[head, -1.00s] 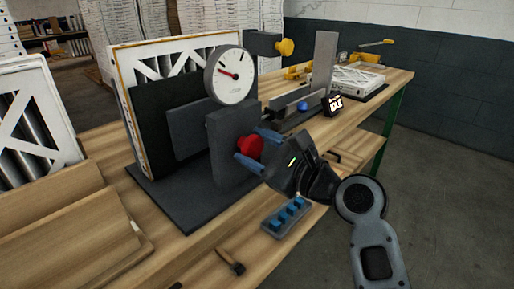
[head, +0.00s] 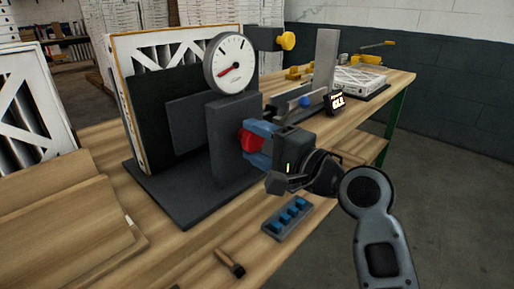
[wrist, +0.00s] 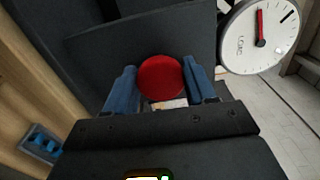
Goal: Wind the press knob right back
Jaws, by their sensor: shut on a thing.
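The red press knob (head: 247,141) is on the side of the dark press block (head: 232,160). My gripper (head: 257,145) is shut on the knob, with one blue finger on each side of it. In the wrist view the round red knob (wrist: 160,77) sits between the two blue fingers (wrist: 160,88). The dial gauge (head: 230,63) stands on top of the block, its red needle pointing down and left in the head view. The dark press plate (head: 187,128) faces a boxed filter with a white lattice (head: 180,57).
A small tray of blue pieces (head: 288,218) and a wooden-handled tool (head: 230,262) lie on the bench (head: 180,245). Another filter (head: 30,105) stands at left. A small display (head: 336,103) and blue button (head: 305,101) are behind my gripper.

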